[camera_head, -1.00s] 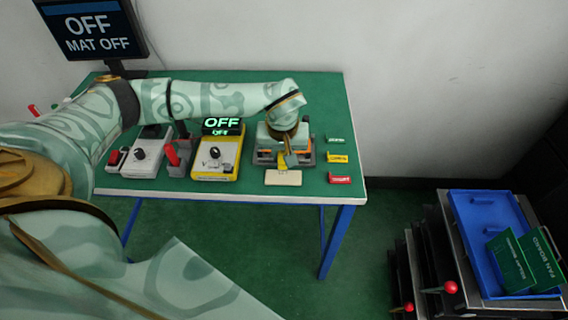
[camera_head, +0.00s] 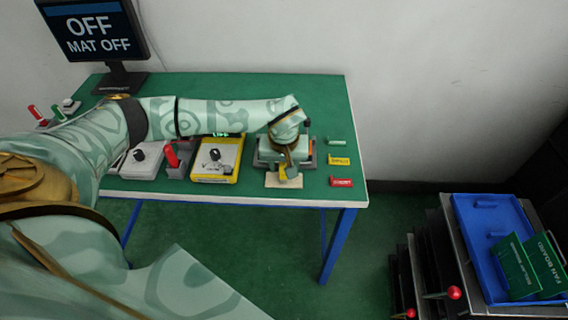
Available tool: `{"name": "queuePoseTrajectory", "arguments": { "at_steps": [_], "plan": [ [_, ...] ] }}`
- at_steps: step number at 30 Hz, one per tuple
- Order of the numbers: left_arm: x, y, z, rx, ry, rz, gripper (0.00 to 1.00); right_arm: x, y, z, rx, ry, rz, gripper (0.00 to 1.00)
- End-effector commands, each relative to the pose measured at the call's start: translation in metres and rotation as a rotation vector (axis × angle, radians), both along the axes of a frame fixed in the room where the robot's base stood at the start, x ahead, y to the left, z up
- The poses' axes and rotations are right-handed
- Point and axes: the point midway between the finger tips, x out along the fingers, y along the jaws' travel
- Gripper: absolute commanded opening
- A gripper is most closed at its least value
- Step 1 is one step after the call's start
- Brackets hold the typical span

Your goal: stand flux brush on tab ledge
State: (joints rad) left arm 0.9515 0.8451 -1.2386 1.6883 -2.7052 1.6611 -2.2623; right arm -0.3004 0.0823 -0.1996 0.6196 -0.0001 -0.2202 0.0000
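My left gripper (camera_head: 288,168) points down over the grey fixture (camera_head: 262,161) at the right part of the green table. The gripper hides much of the fixture, and its fingers are too small to tell open from shut. A small yellow piece (camera_head: 282,173) shows right at the fingertips; I cannot tell whether it is held. A beige plate (camera_head: 274,183) lies at the table's front edge just below them. I cannot make out for certain which piece is the flux brush or the tab ledge. My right gripper is not in view.
Green, yellow and red labels (camera_head: 340,161) lie right of the fixture. A yellow-edged control box (camera_head: 215,160) and a red-handled lever (camera_head: 171,157) stand to its left. A monitor (camera_head: 92,30) reads "OFF MAT OFF". A blue tray (camera_head: 476,215) holds green boards at the right.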

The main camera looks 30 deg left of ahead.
Motion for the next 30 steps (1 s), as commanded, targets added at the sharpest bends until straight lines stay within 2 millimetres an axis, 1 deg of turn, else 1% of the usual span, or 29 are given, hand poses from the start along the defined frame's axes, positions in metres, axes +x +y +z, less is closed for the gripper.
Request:
{"name": "queuePoseTrajectory", "arguments": {
  "at_steps": [4, 7, 15, 18, 21, 25, 30],
  "plan": [
    [0.0, 0.0, 0.004, -0.001, -0.001, 0.0, 0.43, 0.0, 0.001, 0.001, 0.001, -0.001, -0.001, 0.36],
    [-0.001, -0.001, 0.019, 0.001, -0.003, 0.0, 0.43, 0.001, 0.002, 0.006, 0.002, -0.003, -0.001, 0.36],
    [-0.01, -0.006, 0.082, 0.0, -0.006, -0.001, 0.43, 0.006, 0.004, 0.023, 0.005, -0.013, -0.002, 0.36],
    [-0.013, -0.008, 0.101, 0.0, -0.005, -0.001, 0.43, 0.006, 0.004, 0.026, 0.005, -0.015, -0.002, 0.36],
    [-0.015, -0.01, 0.114, 0.0, -0.004, 0.001, 0.43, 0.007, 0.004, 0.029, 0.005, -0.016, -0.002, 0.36],
    [-0.017, -0.011, 0.121, 0.0, -0.001, 0.001, 0.43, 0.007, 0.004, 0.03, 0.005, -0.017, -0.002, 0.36],
    [-0.017, -0.011, 0.122, -0.001, 0.001, 0.001, 0.43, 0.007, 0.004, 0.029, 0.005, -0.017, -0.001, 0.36]
  ]
}}
